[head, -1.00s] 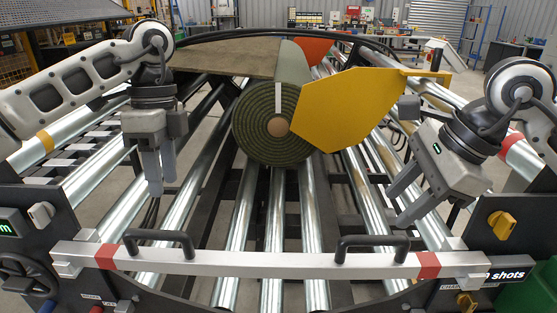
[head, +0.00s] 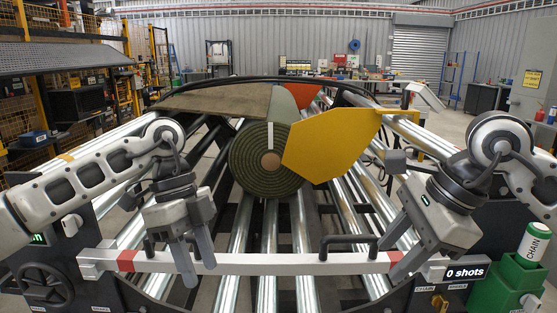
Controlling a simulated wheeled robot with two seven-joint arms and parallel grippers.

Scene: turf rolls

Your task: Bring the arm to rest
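My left gripper (head: 193,262) hangs with its fingers pointing down in front of the left part of the silver bar, empty. Its two grey fingers show a narrow gap. My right gripper (head: 396,258) is tilted down and to the left above the right end of the bar, with nothing seen between its fingers. Its fingers overlap in this view, so their spread is hard to judge. A green turf roll (head: 262,178) lies on the metal rollers at the middle, its spiral end facing me. Neither gripper touches it.
A yellow plate (head: 330,145) stands right of the roll. The silver bar (head: 260,263) with black handles crosses the front. A counter (head: 466,273) reads 0 shots.

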